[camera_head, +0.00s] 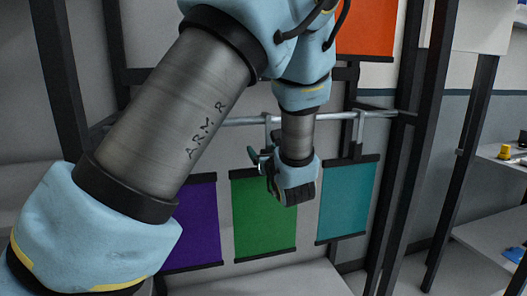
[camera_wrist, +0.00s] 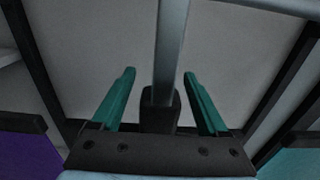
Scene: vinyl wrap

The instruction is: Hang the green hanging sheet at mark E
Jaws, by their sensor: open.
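The green hanging sheet (camera_head: 264,222) hangs upright in the head view, between a purple and a teal sheet, with a black strip along its top. My gripper (camera_head: 262,160) is in front of its top edge and hides part of it. In the wrist view my gripper (camera_wrist: 159,82) is open, its two green fingers apart. A grey upright bar (camera_wrist: 171,45) and a dark block (camera_wrist: 160,112) at its lower end show between the fingers. I cannot tell whether either finger touches them. No letter mark E can be read in either view.
A purple sheet (camera_head: 196,225) hangs to the left and a teal sheet (camera_head: 347,200) to the right, close by. A metal rail (camera_head: 240,121) runs above them. An orange sheet (camera_head: 366,25) hangs higher up. Dark frame posts (camera_head: 405,150) and shelves (camera_head: 490,245) stand at the right.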

